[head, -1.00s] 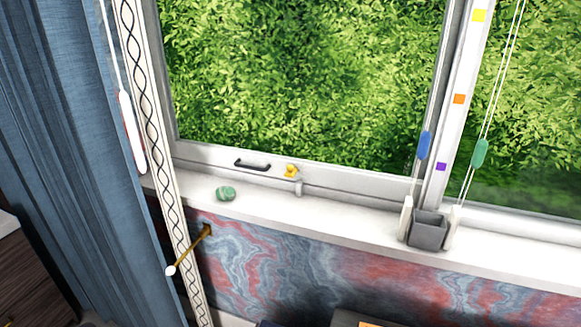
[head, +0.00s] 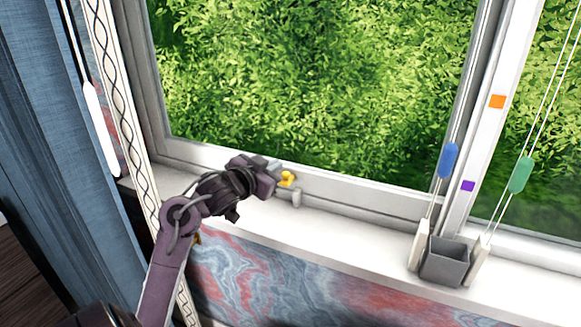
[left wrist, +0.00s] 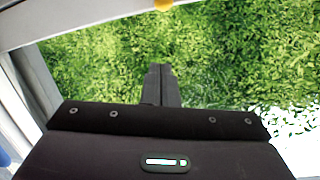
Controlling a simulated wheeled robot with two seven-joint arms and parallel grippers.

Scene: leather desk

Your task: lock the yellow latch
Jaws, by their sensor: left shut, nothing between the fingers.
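The yellow latch (head: 287,179) sits on the lower rail of the window frame in the head view. My left gripper (head: 273,166) is just to the left of the latch, close to it; I cannot tell whether they touch. The left wrist view shows its two fingers (left wrist: 160,82) shut together with nothing between them. A bit of the yellow latch (left wrist: 163,4) shows at the top edge of that view, beyond the fingertips. The black handle on the rail is hidden behind my left gripper. My right gripper is not in view.
A grey box (head: 446,262) stands on the white sill (head: 340,232) at the right. Cords with a blue pull (head: 449,160) and a green pull (head: 521,175) hang near it. A blue curtain (head: 35,190) hangs at the left. The sill between latch and box is clear.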

